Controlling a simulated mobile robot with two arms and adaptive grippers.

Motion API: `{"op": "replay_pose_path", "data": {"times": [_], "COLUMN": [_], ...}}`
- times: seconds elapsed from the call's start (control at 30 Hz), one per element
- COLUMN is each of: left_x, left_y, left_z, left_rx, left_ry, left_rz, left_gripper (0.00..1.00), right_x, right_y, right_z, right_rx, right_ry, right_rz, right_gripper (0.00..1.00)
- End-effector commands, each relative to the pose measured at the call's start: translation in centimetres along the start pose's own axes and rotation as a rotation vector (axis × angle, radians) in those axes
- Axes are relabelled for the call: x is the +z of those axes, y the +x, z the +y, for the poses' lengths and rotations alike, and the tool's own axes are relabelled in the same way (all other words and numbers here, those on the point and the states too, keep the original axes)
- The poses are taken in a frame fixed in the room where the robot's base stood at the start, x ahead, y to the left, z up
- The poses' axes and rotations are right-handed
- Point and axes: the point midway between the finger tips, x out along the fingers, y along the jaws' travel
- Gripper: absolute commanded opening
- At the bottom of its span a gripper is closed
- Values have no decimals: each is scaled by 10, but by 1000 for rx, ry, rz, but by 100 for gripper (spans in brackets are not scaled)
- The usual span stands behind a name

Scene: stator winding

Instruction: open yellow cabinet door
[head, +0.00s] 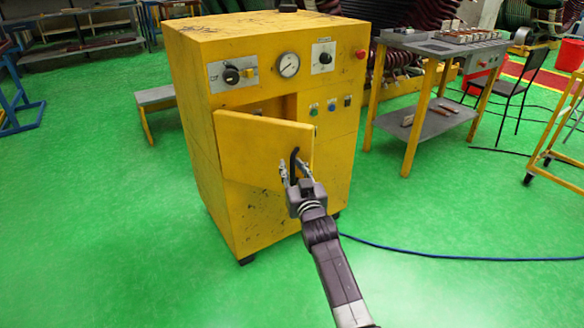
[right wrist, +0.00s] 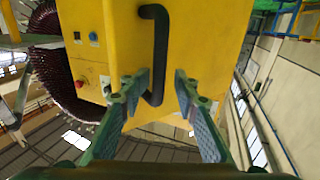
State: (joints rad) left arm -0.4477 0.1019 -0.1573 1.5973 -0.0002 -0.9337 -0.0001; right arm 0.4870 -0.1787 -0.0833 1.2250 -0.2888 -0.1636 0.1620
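The yellow cabinet (head: 205,120) stands on the green floor. Its yellow door (head: 240,145) is partly open, its handle side swung out toward me, and a gap into the cabinet shows above its top edge. The black bar handle (head: 294,163) is near the door's right edge and also shows in the right wrist view (right wrist: 160,45). My right gripper (head: 293,172) is at the handle. In the right wrist view its fingers (right wrist: 160,88) are spread, with the handle's end between them, nearer the left finger. Contact is unclear. My left gripper is out of view.
The cabinet front has a gauge (head: 288,64), knobs and a red button (head: 360,54). A yellow-legged workbench (head: 430,105) stands to the right, with a black chair (head: 510,85) beyond. A blue cable (head: 430,255) lies on the floor. The floor in front and left is clear.

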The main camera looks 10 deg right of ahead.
Motion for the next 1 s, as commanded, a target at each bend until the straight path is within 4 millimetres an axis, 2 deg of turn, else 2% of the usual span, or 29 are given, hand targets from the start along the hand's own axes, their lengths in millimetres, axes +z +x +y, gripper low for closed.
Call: {"op": "replay_pose_path", "data": {"times": [0.23, 0.37, 0.8, 1.0], "left_x": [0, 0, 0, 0], "left_y": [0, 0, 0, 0], "left_z": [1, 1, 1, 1], "left_rx": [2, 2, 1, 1], "left_ry": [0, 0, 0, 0], "left_rz": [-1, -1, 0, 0], "left_gripper": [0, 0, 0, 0], "right_x": [-2, -1, 0, 0], "right_y": [-2, -13, -90, -114], "right_z": [-2, -1, 0, 1], "right_rx": [-3, -2, 0, 1], "right_ry": [2, 2, 2, 1], "right_rz": [3, 4, 0, 0], "right_gripper": [28, 28, 28, 28]}}
